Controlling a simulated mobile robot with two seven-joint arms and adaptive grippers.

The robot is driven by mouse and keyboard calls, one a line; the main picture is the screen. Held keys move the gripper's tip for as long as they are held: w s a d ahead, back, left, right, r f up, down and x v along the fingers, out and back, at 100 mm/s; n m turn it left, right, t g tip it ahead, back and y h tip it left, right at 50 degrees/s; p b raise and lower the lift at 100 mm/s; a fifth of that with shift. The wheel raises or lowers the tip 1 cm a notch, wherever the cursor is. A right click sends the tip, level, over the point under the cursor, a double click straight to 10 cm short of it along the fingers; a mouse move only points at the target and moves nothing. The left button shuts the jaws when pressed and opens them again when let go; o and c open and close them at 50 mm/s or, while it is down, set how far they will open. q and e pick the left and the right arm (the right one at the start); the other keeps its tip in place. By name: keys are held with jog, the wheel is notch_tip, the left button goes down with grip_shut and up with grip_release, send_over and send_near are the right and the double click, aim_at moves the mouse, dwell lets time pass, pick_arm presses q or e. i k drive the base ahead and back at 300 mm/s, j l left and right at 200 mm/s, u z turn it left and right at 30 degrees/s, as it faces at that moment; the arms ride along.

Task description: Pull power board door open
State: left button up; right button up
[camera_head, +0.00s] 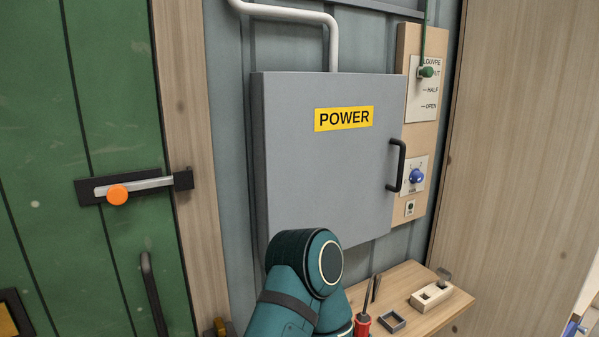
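The grey power board door (300,165) carries a yellow POWER label (344,118) and stands upright on the wall in the middle of the head view. It looks closed; no gap shows along its edges. Its black handle (397,165) is a vertical bar near the right edge, and nothing touches it. A teal link of my arm rises from the bottom and covers the door's lower left corner. Neither of my grippers shows.
A wooden shelf (455,301) below the door holds a red-handled tool (362,325), a small dark frame (392,321) and a wooden block (431,297). A blue knob (416,176) sits right of the handle. A green door (110,90) with an orange-knobbed latch (117,194) stands left.

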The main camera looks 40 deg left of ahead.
aim_at(334, 151)
jog(key=u, duration=1.6)
jog(key=l+u, duration=0.15)
jog(key=l, duration=0.3)
jog(key=k+l+u, duration=0.1)
jog(key=l, duration=0.35)
